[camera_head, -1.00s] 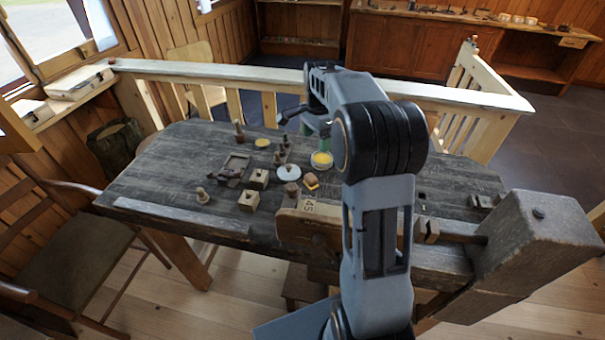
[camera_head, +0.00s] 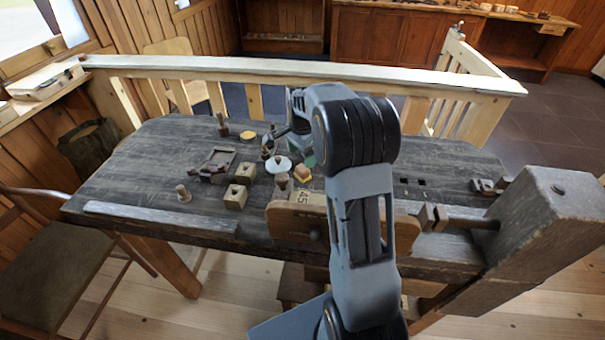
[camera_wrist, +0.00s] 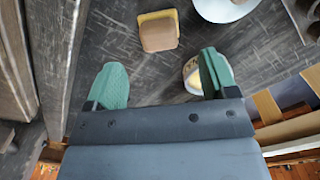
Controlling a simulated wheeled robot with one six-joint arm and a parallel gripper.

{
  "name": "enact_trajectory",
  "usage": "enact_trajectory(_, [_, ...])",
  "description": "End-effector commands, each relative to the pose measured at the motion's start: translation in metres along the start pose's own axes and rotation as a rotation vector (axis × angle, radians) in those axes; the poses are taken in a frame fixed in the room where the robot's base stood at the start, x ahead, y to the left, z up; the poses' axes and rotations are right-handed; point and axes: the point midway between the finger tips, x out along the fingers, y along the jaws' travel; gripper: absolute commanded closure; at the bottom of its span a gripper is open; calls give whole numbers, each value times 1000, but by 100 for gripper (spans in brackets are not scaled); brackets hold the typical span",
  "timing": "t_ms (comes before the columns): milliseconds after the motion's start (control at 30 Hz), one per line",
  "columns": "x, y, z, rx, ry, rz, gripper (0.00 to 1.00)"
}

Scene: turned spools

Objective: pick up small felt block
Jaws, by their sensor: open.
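A small block (camera_head: 303,173), yellow and brown, which looks like the felt block, lies on the dark table near the wooden vise jaw. In the wrist view the block (camera_wrist: 158,34) shows a tan-brown top with a yellow edge. My gripper (camera_wrist: 163,80) is open, with green fingertips wide apart and nothing between them. The block lies beyond the fingertips, roughly centred between them and apart from both. In the head view my arm partly hides the gripper, which is low over the table just behind the block.
A white round lid or disc (camera_head: 278,164) lies left of the block; it also shows in the wrist view (camera_wrist: 226,8). A round yellow-filled tin (camera_wrist: 191,74) is partly behind my right fingertip. Wooden blocks (camera_head: 235,197) stand farther left. The vise jaw (camera_head: 292,219) rises at the table's front.

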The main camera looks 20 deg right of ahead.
Motion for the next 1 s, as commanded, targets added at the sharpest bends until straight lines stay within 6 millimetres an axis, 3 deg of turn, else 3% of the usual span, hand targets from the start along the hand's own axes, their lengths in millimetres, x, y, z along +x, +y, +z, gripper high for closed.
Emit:
enact_trajectory(267, [18,1,-1,2,0,1,21])
enact_trajectory(633, [62,2,-2,3,-1,1,21])
enact_trajectory(1000, [68,2,-2,3,0,0,23])
